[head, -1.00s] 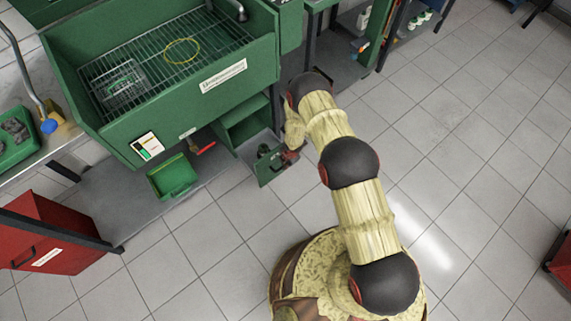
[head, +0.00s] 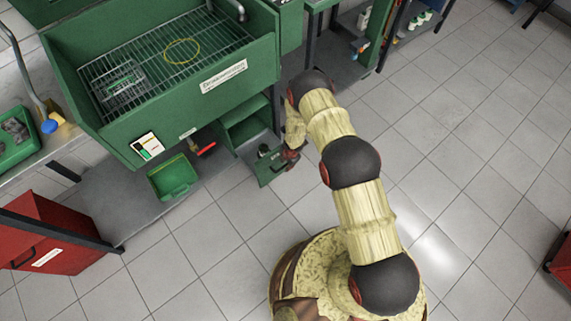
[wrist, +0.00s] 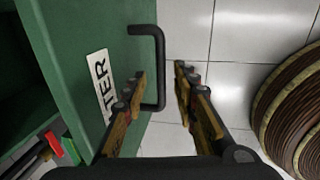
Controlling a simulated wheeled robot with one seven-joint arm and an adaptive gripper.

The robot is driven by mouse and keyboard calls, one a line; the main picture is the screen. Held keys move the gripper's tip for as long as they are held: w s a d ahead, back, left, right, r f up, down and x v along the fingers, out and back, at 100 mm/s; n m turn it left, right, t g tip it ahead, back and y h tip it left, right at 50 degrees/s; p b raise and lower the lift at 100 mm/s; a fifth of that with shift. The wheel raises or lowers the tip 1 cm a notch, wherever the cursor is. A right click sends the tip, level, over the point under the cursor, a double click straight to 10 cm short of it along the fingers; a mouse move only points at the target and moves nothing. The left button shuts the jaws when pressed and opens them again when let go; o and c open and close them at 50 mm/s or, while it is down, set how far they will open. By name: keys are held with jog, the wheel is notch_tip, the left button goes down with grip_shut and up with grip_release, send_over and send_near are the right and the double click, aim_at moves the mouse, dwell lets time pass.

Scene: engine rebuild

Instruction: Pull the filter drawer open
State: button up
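The filter drawer's green front (head: 268,172) is at the lower right of the green wash station and seems to stand out from the cabinet. In the wrist view the drawer front (wrist: 85,45) fills the left side, with a white label ending in "TER" and a black bar handle (wrist: 160,48). My gripper (wrist: 160,72) is at the handle, one finger on each side of the bar. The fingers are apart, with gaps beside the bar. In the head view my gripper (head: 291,157) is small and partly hidden by my arm.
The green wash station (head: 190,100) with a wire grate stands above. A green bin (head: 174,178) sits on the grey lower shelf, left of the drawer. A red cabinet (head: 50,235) is at the left. The tiled floor (head: 220,250) in front is clear.

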notch_tip(320, 180, up, 11)
jog(key=s+d, duration=0.1)
jog(key=shift+s, duration=0.3)
jog(key=shift+d+f, duration=0.1)
jog(key=shift+f, duration=0.05)
dwell(0.4)
jog(key=s+d+m+g+h, duration=0.2)
jog(key=s+d+m+h, duration=0.1)
jog(key=s+d+m, duration=0.35)
jog(key=s+d+r+m+g+h, duration=0.1)
jog(key=s+d+r+m, duration=0.2)
jog(key=r, duration=0.7)
jog(key=d+r+m, duration=0.3)
jog(key=r+m, duration=0.2)
jog(key=r, duration=0.5)
jog(key=s+r+m+t+y, duration=0.1)
jog(key=s+r, duration=0.5)
jog(key=r, duration=0.8)
jog(key=s+r+m+t+y+p, duration=0.1)
jog(key=s+r+m+t, duration=0.2)
jog(key=r, duration=1.2)
jog(key=s+r+m+t+p, duration=0.1)
jog(key=s+r+m, duration=0.5)
jog(key=r, duration=0.9)
jog(key=s+t, duration=0.1)
jog(key=s, duration=0.2)
jog(key=shift+s+t+y, duration=0.2)
jog(key=shift+t+y, duration=0.2)
